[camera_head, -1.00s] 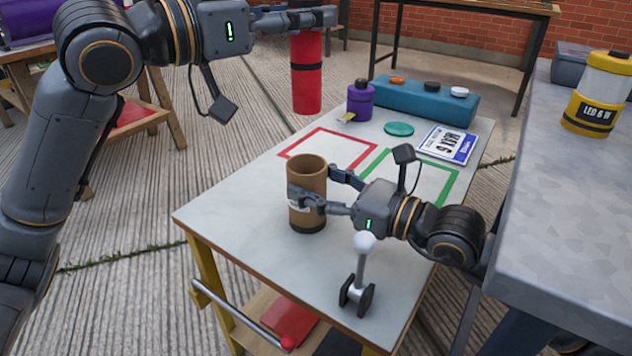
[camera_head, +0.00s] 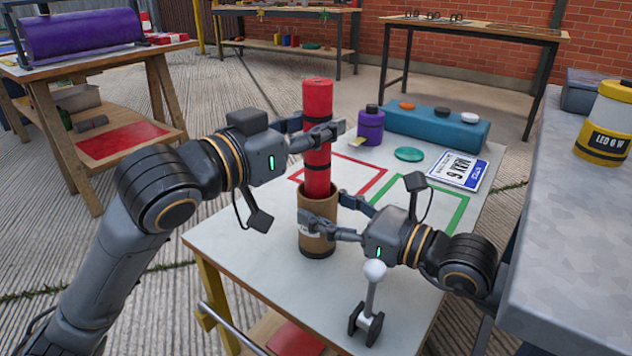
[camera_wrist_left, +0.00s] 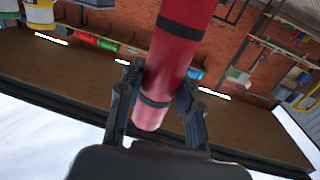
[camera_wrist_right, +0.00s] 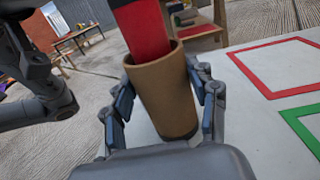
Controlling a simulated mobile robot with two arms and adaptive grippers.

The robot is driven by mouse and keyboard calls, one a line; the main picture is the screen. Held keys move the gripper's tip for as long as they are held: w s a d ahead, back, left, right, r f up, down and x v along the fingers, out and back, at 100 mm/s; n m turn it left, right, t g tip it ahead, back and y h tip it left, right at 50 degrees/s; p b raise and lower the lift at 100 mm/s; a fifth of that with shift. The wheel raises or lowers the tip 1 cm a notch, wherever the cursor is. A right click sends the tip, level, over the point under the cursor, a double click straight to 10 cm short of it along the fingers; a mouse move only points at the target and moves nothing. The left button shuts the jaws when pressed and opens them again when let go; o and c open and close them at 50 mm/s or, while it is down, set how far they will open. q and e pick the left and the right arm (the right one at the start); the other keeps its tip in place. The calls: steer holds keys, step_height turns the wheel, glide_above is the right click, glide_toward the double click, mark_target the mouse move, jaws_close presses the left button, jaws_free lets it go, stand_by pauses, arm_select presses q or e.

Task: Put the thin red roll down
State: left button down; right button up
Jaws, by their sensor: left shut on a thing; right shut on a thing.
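The thin red roll (camera_head: 318,100), with black bands, stands upright in the head view. Its lower end is inside the mouth of a brown cardboard tube (camera_head: 317,243); how deep it reaches is hidden. My left gripper (camera_head: 325,137) is shut on the roll's upper half, and the roll also shows between its fingers in the left wrist view (camera_wrist_left: 178,65). My right gripper (camera_head: 338,218) is shut around the tube, which stands on the grey tabletop. The right wrist view shows the roll (camera_wrist_right: 143,30) entering the tube (camera_wrist_right: 162,95).
Red (camera_head: 368,190) and green (camera_head: 458,218) square outlines mark the tabletop behind and right of the tube. A white-knobbed lever (camera_head: 370,300) stands in front.

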mark_target(308, 187)
arm_select(q)
step_height(308, 187, down, 9)
steer(key=shift+f, duration=0.1)
stand_by(0.3)
steer(key=shift+f, duration=0.1)
steer(key=c, duration=0.9)
jaws_free()
